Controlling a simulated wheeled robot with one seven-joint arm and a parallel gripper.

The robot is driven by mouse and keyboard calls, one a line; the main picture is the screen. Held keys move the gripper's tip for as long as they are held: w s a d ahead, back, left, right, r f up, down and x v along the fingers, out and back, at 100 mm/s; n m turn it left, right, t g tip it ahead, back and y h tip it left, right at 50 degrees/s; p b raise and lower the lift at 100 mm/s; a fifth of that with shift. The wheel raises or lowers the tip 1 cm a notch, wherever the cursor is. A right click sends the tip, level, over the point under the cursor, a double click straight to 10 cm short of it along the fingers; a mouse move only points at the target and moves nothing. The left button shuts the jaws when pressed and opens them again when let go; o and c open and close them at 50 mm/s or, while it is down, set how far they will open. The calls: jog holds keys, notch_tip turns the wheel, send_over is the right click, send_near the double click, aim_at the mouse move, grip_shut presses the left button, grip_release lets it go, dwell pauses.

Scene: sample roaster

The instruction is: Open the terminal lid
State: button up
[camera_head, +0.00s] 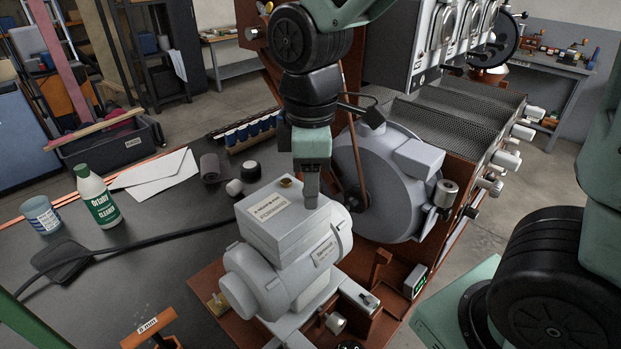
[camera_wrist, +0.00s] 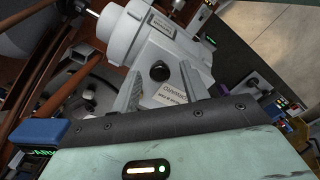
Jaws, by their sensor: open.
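The light grey motor (camera_head: 245,280) has a boxy terminal housing on top. Its flat terminal lid (camera_head: 300,214) carries a printed label and a small round knob (camera_head: 287,182); the lid looks closed. My gripper (camera_head: 311,198) points down over the lid's right side in the head view, its fingers seen nearly edge-on. In the wrist view, my gripper (camera_wrist: 161,70) is open, with one finger on each side of the dark knob (camera_wrist: 159,72). I see no clear contact with the knob. The label on the lid (camera_wrist: 172,94) shows partly between the fingers.
A large grey drum housing (camera_head: 385,185) and the roaster's perforated trays (camera_head: 450,115) stand right of the motor. A white-and-green cleaner bottle (camera_head: 98,198), a tin (camera_head: 42,215) and papers (camera_head: 160,172) lie left on the dark bench. A black cable (camera_head: 150,243) runs to the motor.

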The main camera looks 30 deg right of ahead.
jog(key=shift+f, duration=0.1)
grip_shut()
